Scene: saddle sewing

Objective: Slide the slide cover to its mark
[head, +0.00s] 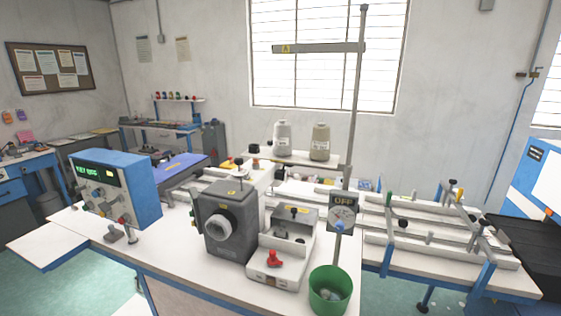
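A white unit (283,262) with a red knob (273,258) stands near the front edge of the sewing table. On top of it is a grey box-like part (292,222) with a small dark knob and a yellow label; this may be the slide cover, but I cannot tell for sure. No mark for it can be made out at this size. A dark grey machine housing (231,222) with a round front stands just left of the unit. Neither of my grippers is in view.
A blue control box (117,188) stands on the left of the white table (182,252). A green bin (329,290) is at the front right. White rails (425,222) with clamps extend right. Thread cones (320,142) stand behind.

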